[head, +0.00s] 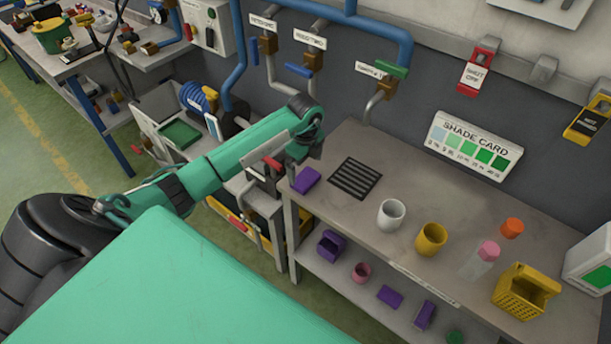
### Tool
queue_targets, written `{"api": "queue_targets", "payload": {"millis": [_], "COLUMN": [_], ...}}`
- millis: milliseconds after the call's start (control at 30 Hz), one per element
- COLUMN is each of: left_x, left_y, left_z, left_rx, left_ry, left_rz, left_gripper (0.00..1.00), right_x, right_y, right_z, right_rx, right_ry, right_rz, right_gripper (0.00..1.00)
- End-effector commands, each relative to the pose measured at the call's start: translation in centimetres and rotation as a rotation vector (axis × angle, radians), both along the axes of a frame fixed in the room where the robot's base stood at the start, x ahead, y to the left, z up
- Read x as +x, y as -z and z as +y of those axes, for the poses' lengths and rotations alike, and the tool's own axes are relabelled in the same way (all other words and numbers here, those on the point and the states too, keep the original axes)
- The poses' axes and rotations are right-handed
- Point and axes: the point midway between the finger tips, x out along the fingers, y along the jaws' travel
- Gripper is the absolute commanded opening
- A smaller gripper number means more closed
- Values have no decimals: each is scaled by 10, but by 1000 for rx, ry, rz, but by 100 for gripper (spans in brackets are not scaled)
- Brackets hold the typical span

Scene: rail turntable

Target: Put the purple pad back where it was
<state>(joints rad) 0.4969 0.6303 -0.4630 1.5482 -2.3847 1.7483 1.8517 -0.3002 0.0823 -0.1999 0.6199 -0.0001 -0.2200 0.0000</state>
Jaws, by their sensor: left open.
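Another flat purple piece (390,296) lies on the lower shelf. My right gripper is not in view.
On the table stand a white cup (391,214), a yellow cup (431,239), a pink-capped clear bottle (482,259), an orange piece (512,228) and a yellow basket (525,291). Pipes with valves (370,70) run along the wall behind. A purple bin (331,245) is on the shelf.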

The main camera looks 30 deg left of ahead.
Motion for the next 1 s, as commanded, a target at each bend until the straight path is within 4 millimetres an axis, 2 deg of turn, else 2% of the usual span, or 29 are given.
{"api": "queue_targets", "payload": {"millis": [33, 200, 400, 1000], "left_x": [2, 1, 0, 0], "left_y": [-9, -43, -67, -72], "left_z": [1, 1, 0, 0], "left_rx": [2, 2, 0, -1], "left_ry": [0, 0, -1, -1], "left_rz": [-6, -5, -2, 0], "left_gripper": [100, 100, 100, 100], "right_x": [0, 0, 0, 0], "right_y": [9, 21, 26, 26], "right_z": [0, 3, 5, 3], "right_rx": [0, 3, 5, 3], "right_ry": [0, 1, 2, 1], "right_rz": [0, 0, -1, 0], "right_gripper": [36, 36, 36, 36]}}
